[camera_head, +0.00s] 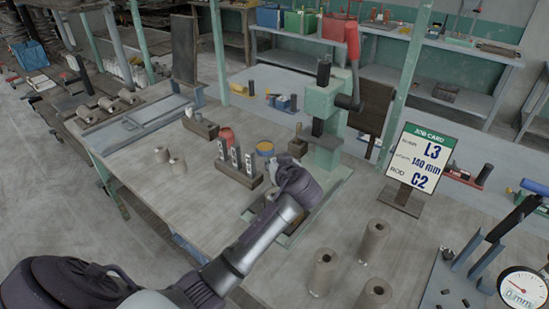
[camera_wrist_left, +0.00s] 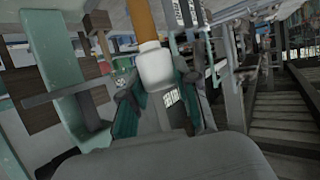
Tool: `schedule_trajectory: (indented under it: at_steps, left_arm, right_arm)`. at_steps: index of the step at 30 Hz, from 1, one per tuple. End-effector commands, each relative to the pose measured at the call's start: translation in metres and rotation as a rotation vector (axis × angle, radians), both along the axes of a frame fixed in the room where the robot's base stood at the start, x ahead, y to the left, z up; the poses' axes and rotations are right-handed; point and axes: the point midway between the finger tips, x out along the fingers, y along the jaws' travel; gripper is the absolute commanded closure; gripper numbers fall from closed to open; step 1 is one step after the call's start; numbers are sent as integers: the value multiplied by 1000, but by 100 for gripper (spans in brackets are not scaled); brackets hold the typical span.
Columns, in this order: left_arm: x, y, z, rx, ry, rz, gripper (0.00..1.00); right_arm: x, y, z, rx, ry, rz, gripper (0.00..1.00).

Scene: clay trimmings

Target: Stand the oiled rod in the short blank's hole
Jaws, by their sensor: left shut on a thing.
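My left gripper (camera_head: 294,178) is over the bench beside the green press in the head view, seen from behind. In the left wrist view, its fingers (camera_wrist_left: 158,98) are closed around the white end of a rod (camera_wrist_left: 154,68). The rod's upper part is amber-brown and runs out of the top of the picture. The head view hides the rod behind the gripper. Three grey-brown cylindrical blanks with top holes stand at the front right: one at the back (camera_head: 375,242), one at the left (camera_head: 323,272), one at the front (camera_head: 374,296). I cannot tell which is the short blank.
The green press (camera_head: 322,105) stands just beyond my gripper. The job card (camera_head: 420,160) and a dial gauge (camera_head: 522,290) are right. Bench space left of the blanks is clear.

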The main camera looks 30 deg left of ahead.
Motion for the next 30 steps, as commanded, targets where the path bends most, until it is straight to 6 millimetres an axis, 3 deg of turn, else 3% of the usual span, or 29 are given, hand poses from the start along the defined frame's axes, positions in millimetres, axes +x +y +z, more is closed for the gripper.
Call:
schedule_trajectory:
  at_steps: [8,30]
  left_arm:
    - [3,4,-1,1,1,21,100]
    - [2,3,-40,1,2,19,100]
  right_arm:
    - [0,-11,-4,-13,-1,-1,14]
    - [0,-12,-31,-14,0,-1,14]
